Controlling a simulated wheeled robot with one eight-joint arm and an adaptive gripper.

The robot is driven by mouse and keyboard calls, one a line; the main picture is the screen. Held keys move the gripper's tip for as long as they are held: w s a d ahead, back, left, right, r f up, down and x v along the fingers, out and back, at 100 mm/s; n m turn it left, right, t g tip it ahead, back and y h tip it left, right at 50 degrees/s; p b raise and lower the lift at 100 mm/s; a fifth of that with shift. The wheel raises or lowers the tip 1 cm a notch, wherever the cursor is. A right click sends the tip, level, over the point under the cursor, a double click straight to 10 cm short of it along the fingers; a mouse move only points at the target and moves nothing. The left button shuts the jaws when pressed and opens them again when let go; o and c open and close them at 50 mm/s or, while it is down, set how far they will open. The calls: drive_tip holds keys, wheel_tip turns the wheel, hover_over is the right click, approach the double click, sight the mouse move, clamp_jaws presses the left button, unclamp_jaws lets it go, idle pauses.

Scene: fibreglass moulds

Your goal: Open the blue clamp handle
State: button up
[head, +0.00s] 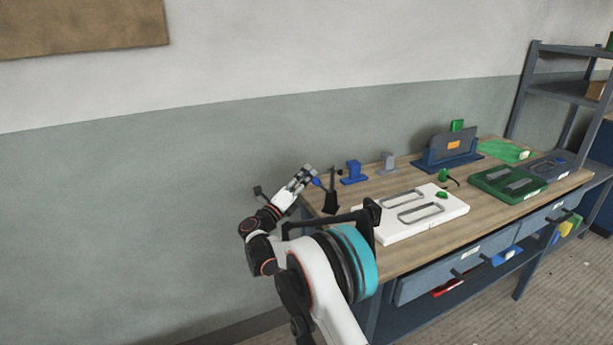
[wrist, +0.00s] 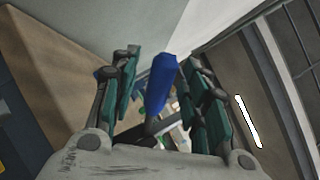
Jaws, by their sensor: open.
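The blue clamp handle (head: 317,182) shows as a small blue tip at the left end of the workbench, beside the dark upright clamp body (head: 331,198). In the wrist view the blue handle (wrist: 160,86) stands large between the two teal-padded fingers, with a visible space on each side. My gripper (head: 308,172) is at the handle, just up and left of it in the head view. In the wrist view my gripper (wrist: 160,62) is open, its fingers apart on both sides of the handle. Whether a finger touches it I cannot tell.
The workbench (head: 385,187) holds a white mould plate (head: 450,211), a blue block (head: 353,172), a grey block (head: 388,162), a dark blue stand (head: 447,152) and a green mould tray (head: 508,184). A shelf rack (head: 566,92) stands at right. The wall is close behind.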

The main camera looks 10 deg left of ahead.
drive_tip(key=v, duration=1)
drive_tip(key=shift+f, duration=0.15)
drive_tip(key=shift+s+a, duration=0.1)
